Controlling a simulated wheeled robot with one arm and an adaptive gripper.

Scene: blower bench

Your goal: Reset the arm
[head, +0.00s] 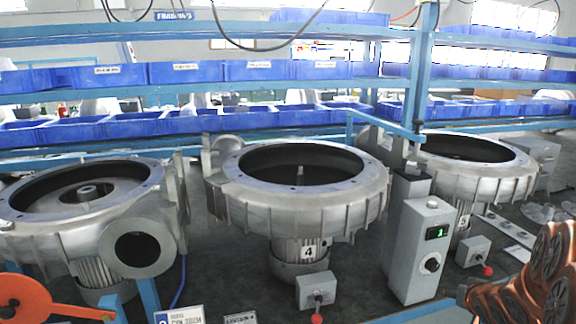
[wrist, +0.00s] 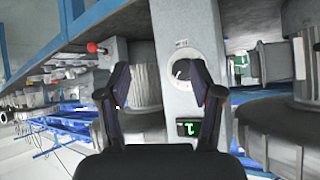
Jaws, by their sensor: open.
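My gripper (wrist: 159,82) shows in the wrist view with its two dark fingers spread apart and nothing between them. Behind the fingers, the grey control box (wrist: 172,30) with a dial and a green display appears upside down. How far the fingers are from the box I cannot tell. In the head view the same kind of grey box (head: 418,250) stands upright on the bench, right of the blower marked 4. My gripper's fingers do not show in the head view.
Large metal blower housings stand along the dark bench: one at left (head: 60,215), one marked 4 (head: 300,200) and one marked 5 (head: 470,175). Small switch boxes with red knobs (head: 316,290) sit in front. Blue bins (head: 205,72) line the shelves behind.

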